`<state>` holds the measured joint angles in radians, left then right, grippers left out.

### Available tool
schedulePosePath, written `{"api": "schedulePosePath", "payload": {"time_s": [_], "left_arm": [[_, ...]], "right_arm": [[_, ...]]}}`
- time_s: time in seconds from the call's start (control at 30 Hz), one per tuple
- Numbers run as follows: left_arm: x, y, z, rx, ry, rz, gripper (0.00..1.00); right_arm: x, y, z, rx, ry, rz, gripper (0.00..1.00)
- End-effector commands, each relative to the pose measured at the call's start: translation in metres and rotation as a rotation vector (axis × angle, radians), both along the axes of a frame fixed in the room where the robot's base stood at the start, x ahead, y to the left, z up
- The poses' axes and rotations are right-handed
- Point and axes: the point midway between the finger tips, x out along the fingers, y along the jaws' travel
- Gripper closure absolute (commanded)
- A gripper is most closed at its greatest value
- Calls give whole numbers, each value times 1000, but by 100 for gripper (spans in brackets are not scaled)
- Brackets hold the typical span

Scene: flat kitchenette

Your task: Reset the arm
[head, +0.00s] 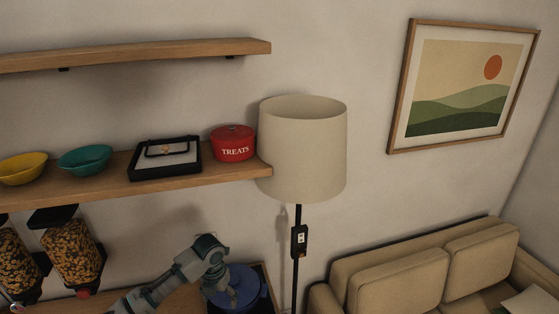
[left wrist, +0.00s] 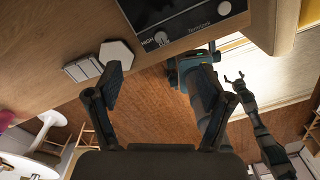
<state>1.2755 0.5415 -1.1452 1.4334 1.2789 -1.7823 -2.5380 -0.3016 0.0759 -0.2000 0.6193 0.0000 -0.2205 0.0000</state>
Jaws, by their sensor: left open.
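My left arm comes in from the lower left in the head view, bent at its top. My left gripper (head: 222,290) points down in front of a round blue pot (head: 249,285), partly out of sight; I cannot tell whether they touch.
A floor lamp (head: 302,150) stands right of the arm. The wooden shelf (head: 105,193) above holds bowls, a black tray (head: 165,160) and a red treats tin (head: 233,143). Food dispensers (head: 73,255) hang left. A sofa (head: 400,280) is at right. A black appliance panel (left wrist: 180,22) borders the wooden counter.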

Motion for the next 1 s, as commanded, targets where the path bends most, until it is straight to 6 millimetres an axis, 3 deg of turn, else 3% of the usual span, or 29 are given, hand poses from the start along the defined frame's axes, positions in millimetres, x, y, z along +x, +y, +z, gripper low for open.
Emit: {"api": "schedulePosePath", "payload": {"time_s": [0.27, 0.57, 0.67, 0.8, 0.87, 1.0], "left_arm": [[-21, -29, -44, -36, 2, 133, 20], [-70, -78, -105, -137, 7, 444, 20], [-96, -97, -129, -200, 25, 637, 20], [-142, -118, -159, -320, 77, 1054, 20], [-161, -119, -169, -367, 108, 1268, 20], [-204, -102, -186, -444, 174, 1795, 20]], "right_arm": [[2, -5, 0, -6, -3, 2, 8], [8, -6, 0, -7, -11, 2, 8], [5, -5, 0, -6, -7, 2, 8], [1, -2, 0, -3, -2, 1, 8], [1, -1, 0, -1, -1, 1, 8], [1, 0, 0, -1, -2, 0, 8]]}}
